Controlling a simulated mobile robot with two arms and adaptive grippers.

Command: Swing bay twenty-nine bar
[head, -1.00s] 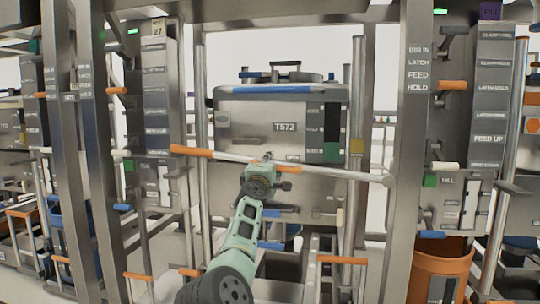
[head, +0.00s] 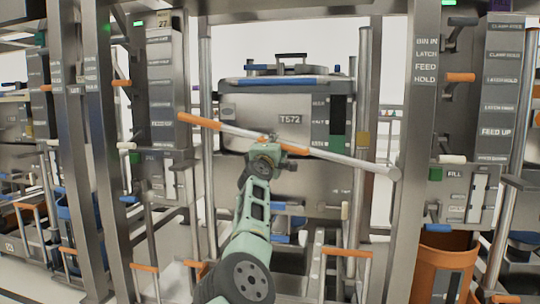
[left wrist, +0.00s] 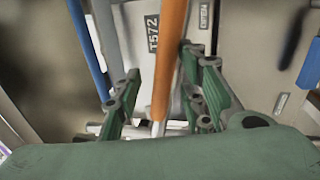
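The bay bar (head: 340,158) is a pale rod with an orange left end (head: 198,121). It slants across the front of a grey bin marked T572 (head: 270,108), left end higher. Its right end meets the right post. My left gripper (head: 265,147) is at the middle of the bar and hides part of it. In the left wrist view an orange length of the bar (left wrist: 170,55) runs between the fingers of my left gripper (left wrist: 160,80). The fingers stand apart, with a gap on the bar's left side. My right gripper is not in view.
Steel posts stand left (head: 97,150) and right (head: 408,150) of the bin. A sign reading 27 (head: 159,25) tops the left panel; no 29 is legible. Orange-topped rails (head: 345,252) stand low in front. An orange tub (head: 445,265) stands lower right.

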